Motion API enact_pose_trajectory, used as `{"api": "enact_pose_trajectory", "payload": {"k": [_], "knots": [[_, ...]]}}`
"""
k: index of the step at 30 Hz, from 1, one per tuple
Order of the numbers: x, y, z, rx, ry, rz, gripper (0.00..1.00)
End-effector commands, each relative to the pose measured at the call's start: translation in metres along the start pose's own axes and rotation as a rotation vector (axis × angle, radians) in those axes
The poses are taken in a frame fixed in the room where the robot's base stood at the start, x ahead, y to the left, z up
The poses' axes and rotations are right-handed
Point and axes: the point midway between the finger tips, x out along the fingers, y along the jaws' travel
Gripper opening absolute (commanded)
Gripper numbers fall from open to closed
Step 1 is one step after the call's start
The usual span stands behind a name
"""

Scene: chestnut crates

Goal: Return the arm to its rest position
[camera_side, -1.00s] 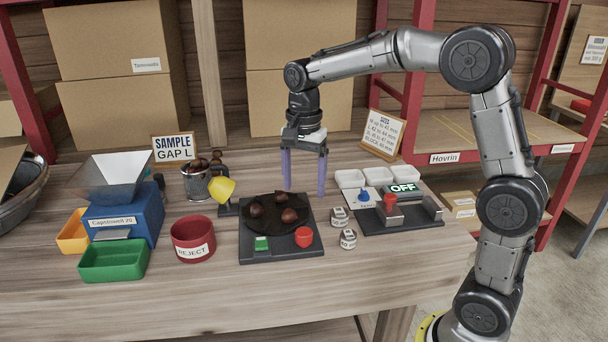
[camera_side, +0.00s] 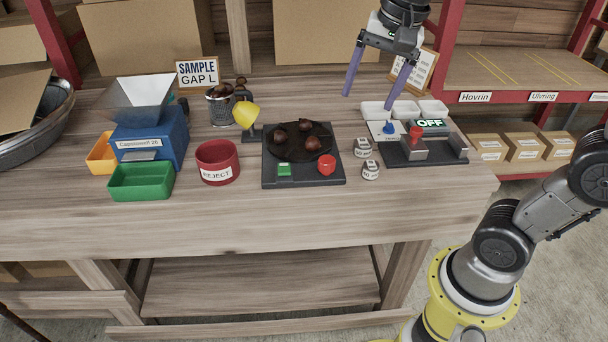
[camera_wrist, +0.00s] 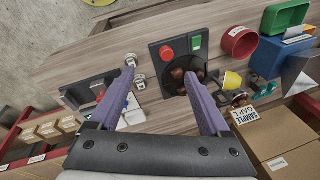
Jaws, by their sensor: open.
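My gripper (camera_side: 370,101) is open, with its two purple fingers apart and nothing between them. In the side view it hangs in the air at the back right of the bench, in front of a small sign and near the small white trays (camera_side: 405,107). In the wrist view my gripper (camera_wrist: 160,69) also shows open and empty. Much of my upper arm is out of the side view.
Several chestnuts (camera_side: 312,143) lie on a black disc device (camera_side: 335,177). A switch panel reading OFF (camera_side: 429,124) stands to its right. A red REJECT bowl (camera_side: 217,164), green tray (camera_side: 141,184) and blue hopper machine (camera_side: 168,137) stand left. The bench front (camera_side: 240,232) is clear.

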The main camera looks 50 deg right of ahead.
Motion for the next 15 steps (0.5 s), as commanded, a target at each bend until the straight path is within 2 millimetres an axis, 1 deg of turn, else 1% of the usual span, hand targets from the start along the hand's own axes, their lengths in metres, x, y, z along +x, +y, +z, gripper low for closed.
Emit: {"api": "enact_pose_trajectory", "payload": {"k": [1,4,7,9,12,15], "knots": [[-0.007,0.017,0.012,-0.074,0.018,-0.035,0.81],[-0.009,0.047,0.033,-0.252,0.056,-0.091,0.81],[-0.001,0.077,0.052,-0.457,0.101,-0.136,0.81],[0.009,0.096,0.063,-0.609,0.134,-0.155,0.81],[0.025,0.113,0.073,-0.796,0.167,-0.161,0.81],[0.039,0.12,0.077,-0.94,0.177,-0.147,0.81]]}}
